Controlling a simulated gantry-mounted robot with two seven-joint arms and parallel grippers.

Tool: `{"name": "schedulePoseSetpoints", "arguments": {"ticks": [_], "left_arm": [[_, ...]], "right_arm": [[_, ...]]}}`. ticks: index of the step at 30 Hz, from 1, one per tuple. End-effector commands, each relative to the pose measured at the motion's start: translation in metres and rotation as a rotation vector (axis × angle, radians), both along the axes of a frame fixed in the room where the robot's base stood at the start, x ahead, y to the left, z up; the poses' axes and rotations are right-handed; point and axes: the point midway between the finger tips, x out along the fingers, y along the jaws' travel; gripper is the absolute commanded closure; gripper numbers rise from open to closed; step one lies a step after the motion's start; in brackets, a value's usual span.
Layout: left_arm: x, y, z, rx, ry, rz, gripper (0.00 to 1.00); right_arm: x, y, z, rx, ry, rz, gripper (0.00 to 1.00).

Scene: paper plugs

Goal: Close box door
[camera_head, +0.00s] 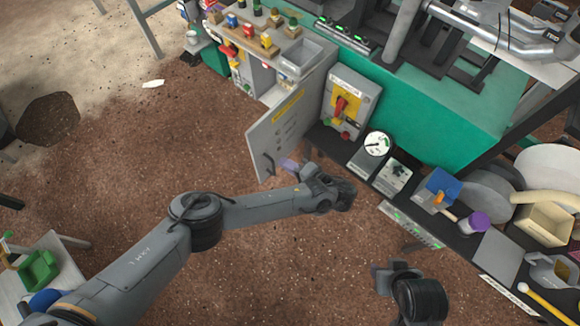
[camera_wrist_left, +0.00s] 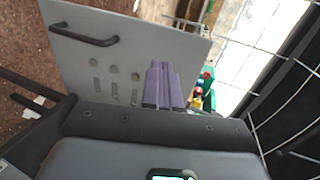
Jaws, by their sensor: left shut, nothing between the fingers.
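The box door (camera_head: 288,122) is a grey panel standing open, swung out to the left of the grey box (camera_head: 352,87) with a red and yellow switch. The door also fills the upper left of the left wrist view (camera_wrist_left: 130,55), with its black bar handle (camera_wrist_left: 84,36) and several vent slots. My left gripper (camera_head: 287,163) is at the door's lower right edge. Its purple fingers (camera_wrist_left: 163,85) are shut together with nothing between them, in front of the door face; contact is unclear. My right gripper (camera_head: 386,279) is low at the right, its fingers hidden.
A dark bench (camera_head: 330,143) with a round gauge (camera_head: 377,144), a blue box (camera_head: 441,184) and a purple-lidded container (camera_head: 475,222) runs along the right. A wooden rack with coloured pieces (camera_head: 251,36) stands behind the door.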

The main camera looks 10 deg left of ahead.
Motion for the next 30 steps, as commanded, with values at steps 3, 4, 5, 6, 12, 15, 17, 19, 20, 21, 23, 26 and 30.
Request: {"name": "schedulePoseSetpoints", "arguments": {"ticks": [3,4,5,6,12,15,17,19,20,21,23,26,30], "left_arm": [[0.011,0.02,-0.015,0.0,-0.002,0.003,1.0],[0.013,0.024,-0.016,0.0,-0.002,0.003,1.0],[0.016,0.028,-0.018,-0.001,-0.001,0.002,1.0],[0.019,0.033,-0.02,0.0,-0.002,0.003,1.0],[0.031,0.055,-0.027,-0.002,-0.001,0.002,1.0],[0.039,0.068,-0.025,-0.001,-0.001,0.002,1.0],[0.042,0.074,-0.024,-0.001,-0.002,0.002,1.0],[0.045,0.079,-0.022,-0.002,-0.001,0.002,1.0],[0.046,0.081,-0.021,-0.001,0.0,0.001,1.0],[0.048,0.084,-0.021,-0.001,0.0,0.001,1.0],[0.049,0.087,-0.021,-0.001,0.001,0.001,1.0],[0.051,0.089,-0.021,-0.001,0.001,0.001,1.0],[0.051,0.09,-0.02,-0.001,0.0,0.0,1.0]], "right_arm": [[0.0,0.0,-0.025,-0.002,0.001,0.002,0.57],[0.0,-0.001,-0.03,-0.003,0.002,0.001,0.57],[0.0,-0.001,-0.034,-0.003,0.002,0.002,0.57],[0.0,-0.001,-0.04,-0.004,0.001,0.003,0.57],[-0.001,-0.002,-0.065,-0.007,0.002,0.005,0.57],[-0.001,-0.002,-0.074,-0.007,0.003,0.005,0.57],[-0.001,-0.002,-0.078,-0.008,0.003,0.005,0.57],[-0.001,-0.002,-0.078,-0.008,0.004,0.005,0.57],[-0.001,-0.002,-0.078,-0.008,0.004,0.005,0.57],[-0.001,-0.002,-0.079,-0.007,0.003,0.005,0.57],[-0.001,-0.002,-0.079,-0.007,0.002,0.005,0.57],[-0.001,-0.001,-0.079,-0.006,0.002,0.004,0.57],[-0.001,-0.001,-0.079,-0.004,0.001,0.003,0.57]]}}
